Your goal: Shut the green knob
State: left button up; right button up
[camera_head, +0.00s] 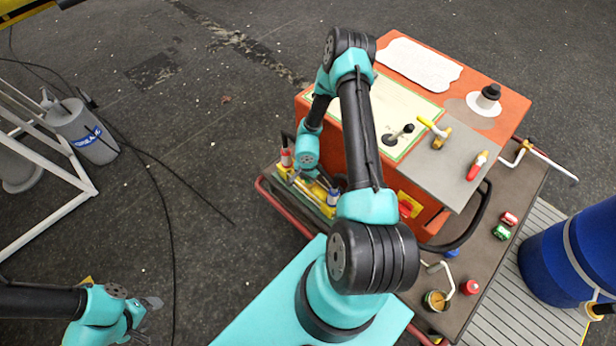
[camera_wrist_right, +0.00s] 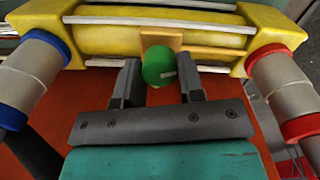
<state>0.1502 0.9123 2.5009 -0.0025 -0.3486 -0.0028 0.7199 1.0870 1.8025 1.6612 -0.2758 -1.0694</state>
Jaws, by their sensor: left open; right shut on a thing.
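The green knob (camera_wrist_right: 158,65) is round and sits on the front of a yellow valve body (camera_wrist_right: 112,40) in the right wrist view. My right gripper (camera_wrist_right: 160,78) has one finger on each side of the knob and is shut on it. In the head view the yellow assembly (camera_head: 311,195) lies low at the left side of the orange cabinet, partly hidden by my right arm; the knob cannot be made out there. My left gripper (camera_head: 147,312) is open and empty at the lower left, far from the knob.
Grey cylinders with a blue band (camera_wrist_right: 32,72) and a red band (camera_wrist_right: 285,90) flank the valve. The orange cabinet (camera_head: 501,112) carries levers and valves on top. A blue barrel (camera_head: 560,262) stands at the right. Open floor lies between my left gripper and the cabinet.

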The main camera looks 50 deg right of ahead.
jog(key=shift+m, duration=2.3)
jog(key=o, duration=0.9)
jog(key=shift+r, duration=0.1)
notch_tip(320, 180, up, 17)
jog(key=shift+w+r, duration=0.15)
